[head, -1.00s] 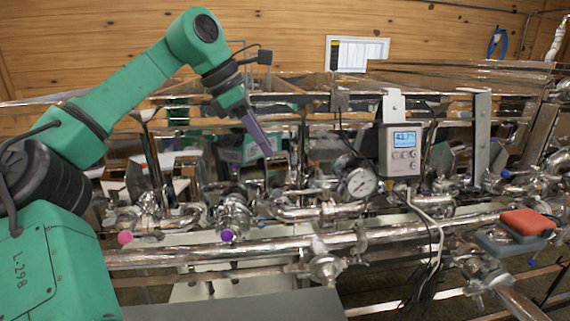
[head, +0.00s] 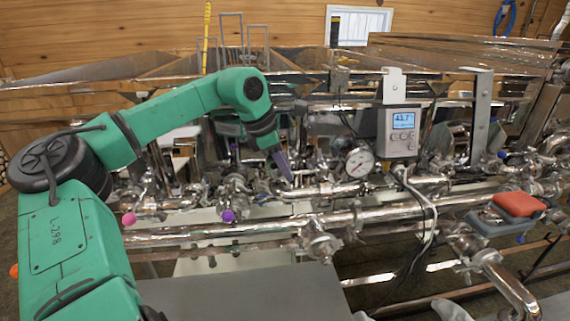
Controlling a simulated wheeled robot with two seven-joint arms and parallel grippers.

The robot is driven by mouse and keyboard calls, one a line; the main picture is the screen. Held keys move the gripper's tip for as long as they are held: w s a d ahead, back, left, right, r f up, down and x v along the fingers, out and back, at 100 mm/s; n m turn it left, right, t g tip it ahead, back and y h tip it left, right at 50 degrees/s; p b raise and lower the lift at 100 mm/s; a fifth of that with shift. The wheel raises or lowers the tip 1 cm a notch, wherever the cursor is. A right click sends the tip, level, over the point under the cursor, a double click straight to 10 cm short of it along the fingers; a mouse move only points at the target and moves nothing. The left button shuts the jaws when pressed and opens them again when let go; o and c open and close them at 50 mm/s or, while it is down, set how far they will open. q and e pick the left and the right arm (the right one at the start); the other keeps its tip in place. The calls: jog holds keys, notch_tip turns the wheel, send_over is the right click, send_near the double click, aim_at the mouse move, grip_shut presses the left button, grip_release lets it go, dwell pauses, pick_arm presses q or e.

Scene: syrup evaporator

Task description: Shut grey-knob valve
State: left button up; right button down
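My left gripper (head: 284,167), with purple-grey fingers, points down in front of the pipework, left of the round dial gauge (head: 360,162). The fingers overlap from this angle, so their gap does not show, and I see nothing clearly held. A steel valve body (head: 322,244) sits on the front pipes below and right of the gripper, apart from it. I cannot make out for sure which fitting carries the grey knob. Other valves show a pink knob (head: 128,219) and a purple knob (head: 228,215), left of and below the gripper. My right gripper is not in view.
A grey display box (head: 403,132) hangs right of the gauge, with cables below it. A red-topped grey block (head: 518,205) is at the right. Long shiny pipes (head: 400,210) cross the front. A flat grey surface (head: 240,295) lies clear at the bottom.

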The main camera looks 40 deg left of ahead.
pick_arm(q)
grip_shut()
dwell(1.4)
